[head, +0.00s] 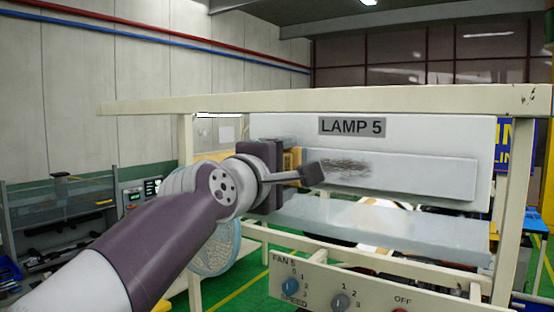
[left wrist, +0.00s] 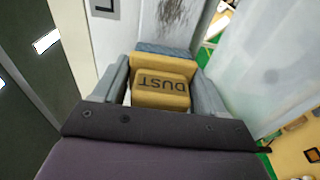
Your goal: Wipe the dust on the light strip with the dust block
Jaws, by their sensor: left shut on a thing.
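The light strip (head: 425,174) is a long pale bar on the white panel under the LAMP 5 label. A dark dust smudge (head: 345,169) lies on its left part. My left gripper (head: 296,168) is at the strip's left end, just left of the smudge. It is shut on the yellow dust block (head: 291,158), mostly hidden there by the gripper. In the left wrist view the block (left wrist: 162,90), marked DUST, sits between both fingers with a blue-grey pad (left wrist: 165,50) at its far end. Whether the pad touches the strip I cannot tell. My right gripper is out of view.
A cream frame beam (head: 400,101) runs above the panel. A pale shelf-like panel (head: 400,222) juts out below the strip. A control box (head: 370,292) with FAN 5 knobs is at the bottom. A round fan guard (head: 214,252) stands behind my left arm.

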